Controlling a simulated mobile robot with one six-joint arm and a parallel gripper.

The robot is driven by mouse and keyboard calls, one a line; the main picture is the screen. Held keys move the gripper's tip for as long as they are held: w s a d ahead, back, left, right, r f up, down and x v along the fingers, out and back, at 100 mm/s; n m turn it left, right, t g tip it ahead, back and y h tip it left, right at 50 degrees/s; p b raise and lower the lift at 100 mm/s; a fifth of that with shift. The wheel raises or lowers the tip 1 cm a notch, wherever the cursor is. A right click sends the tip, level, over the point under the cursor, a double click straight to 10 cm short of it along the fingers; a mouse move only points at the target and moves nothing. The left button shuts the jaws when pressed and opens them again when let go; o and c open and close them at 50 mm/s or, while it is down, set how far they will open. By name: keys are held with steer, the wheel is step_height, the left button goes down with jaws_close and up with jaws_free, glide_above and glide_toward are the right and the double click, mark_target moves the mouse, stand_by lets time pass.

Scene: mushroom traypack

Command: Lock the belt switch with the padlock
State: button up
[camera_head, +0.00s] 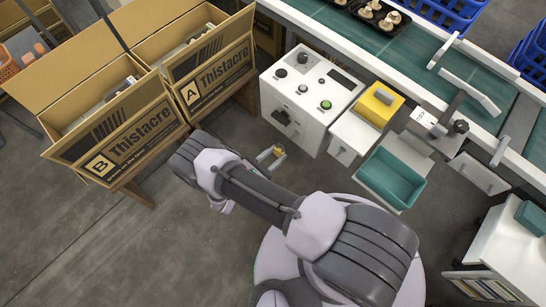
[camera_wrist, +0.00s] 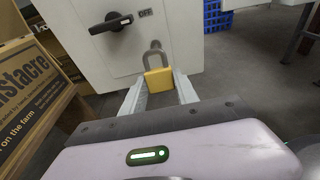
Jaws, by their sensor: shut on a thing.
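The yellow padlock (camera_wrist: 158,80) with its grey shackle up is between the fingers of my gripper (camera_wrist: 160,88) in the wrist view. My gripper is shut on its body. In the head view, my gripper (camera_head: 270,157) holds the padlock (camera_head: 278,151) in front of the white control cabinet (camera_head: 308,97). The black belt switch (camera_wrist: 112,22) is on the cabinet's front face, up and left of the padlock, its handle lying about level beside an "OFF" label (camera_wrist: 145,13). The switch (camera_head: 281,117) also shows in the head view. I cannot tell whether the shackle touches the cabinet.
Two open cartons, A (camera_head: 213,72) and B (camera_head: 120,130), stand left of the cabinet. Floor in front of the cabinet is clear.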

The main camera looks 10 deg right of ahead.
steer(key=shift+r+x, duration=0.15)
steer(key=shift+x, duration=1.3)
steer(key=shift+r+x, duration=0.2)
steer(key=shift+x, duration=1.2)
steer(key=shift+w+d+f, duration=0.35)
steer(key=shift+w+d, duration=0.05)
steer(key=shift+d, duration=0.2)
steer(key=o, duration=1.1)
